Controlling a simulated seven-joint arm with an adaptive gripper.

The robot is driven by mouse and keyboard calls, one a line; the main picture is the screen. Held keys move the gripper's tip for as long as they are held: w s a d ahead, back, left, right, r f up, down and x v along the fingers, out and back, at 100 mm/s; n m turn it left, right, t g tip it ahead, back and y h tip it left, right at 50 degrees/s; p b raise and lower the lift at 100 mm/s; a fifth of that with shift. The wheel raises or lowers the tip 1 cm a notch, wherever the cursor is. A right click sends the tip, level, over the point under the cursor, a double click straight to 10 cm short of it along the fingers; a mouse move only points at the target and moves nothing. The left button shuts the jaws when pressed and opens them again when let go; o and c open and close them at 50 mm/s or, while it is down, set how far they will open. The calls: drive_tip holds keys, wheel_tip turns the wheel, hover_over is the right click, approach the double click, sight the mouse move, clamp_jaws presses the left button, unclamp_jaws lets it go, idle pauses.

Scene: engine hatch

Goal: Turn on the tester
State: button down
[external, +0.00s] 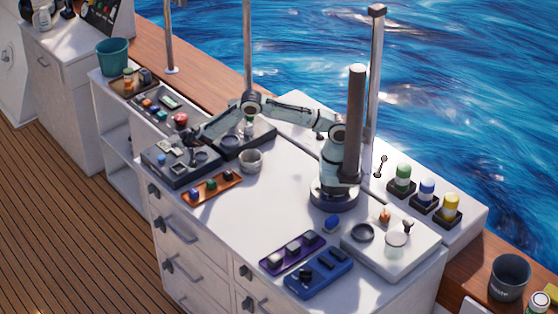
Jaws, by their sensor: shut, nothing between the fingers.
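No thing here is clearly labelled as the tester. A dark grey box (180,177) with small controls and round parts on its top stands at the left end of the white counter. A blue device (320,273) with a dark knob and dark blocks lies at the counter's front edge. My gripper (195,140) is at the far left of my stretched arm, pointing down over the back part of the dark grey box. It looks shut and empty. Whether its tips touch the box or one of its controls cannot be told at this size.
An orange tray (212,189) with several small knobs and a pale cup (251,161) stand close to the box. A purple tray (292,252) lies beside the blue device. A white panel (391,245) is at the right. The counter's middle is clear.

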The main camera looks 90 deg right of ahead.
drive_tip(key=shift+f, duration=0.3)
drive_tip(key=shift+d, duration=0.1)
drive_tip(key=shift+w+d+f+g+y, duration=0.1)
drive_tip(key=shift+f+g+y, duration=0.05)
drive_tip(key=shift+g+y, duration=0.2)
drive_tip(key=shift+f+g, duration=0.1)
drive_tip(key=shift+g, duration=0.15)
drive_tip(key=shift+s+a+f, duration=0.1)
drive_tip(key=shift+s+a, duration=0.55)
